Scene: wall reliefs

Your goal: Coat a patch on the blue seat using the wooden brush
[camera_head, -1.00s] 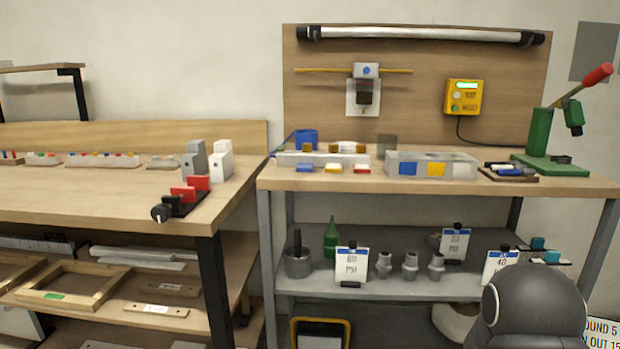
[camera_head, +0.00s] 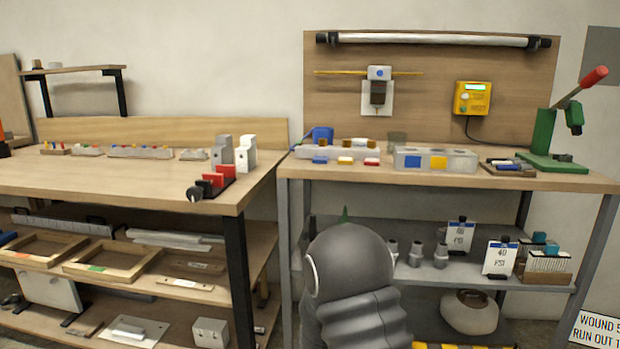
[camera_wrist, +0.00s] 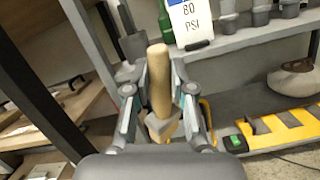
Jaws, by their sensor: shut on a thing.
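In the wrist view, my gripper (camera_wrist: 160,95) is shut on the wooden brush (camera_wrist: 159,75). The brush's pale round handle points up between the fingers, and a wider block sits at its lower end. The bristles cannot be made out. In the head view, a pale grey block (camera_head: 465,163) stands on the right bench, with a blue square (camera_head: 411,162) and a yellow square on its front. A small blue piece (camera_head: 320,161) lies farther left. I cannot tell which blue part is the seat. My gripper and the brush are hidden in the head view.
The right bench (camera_head: 330,175) also bears a green lever press (camera_head: 545,140) at its right end. Its lower shelf holds grey fittings (camera_head: 441,255) and a PSI sign (camera_head: 500,258).

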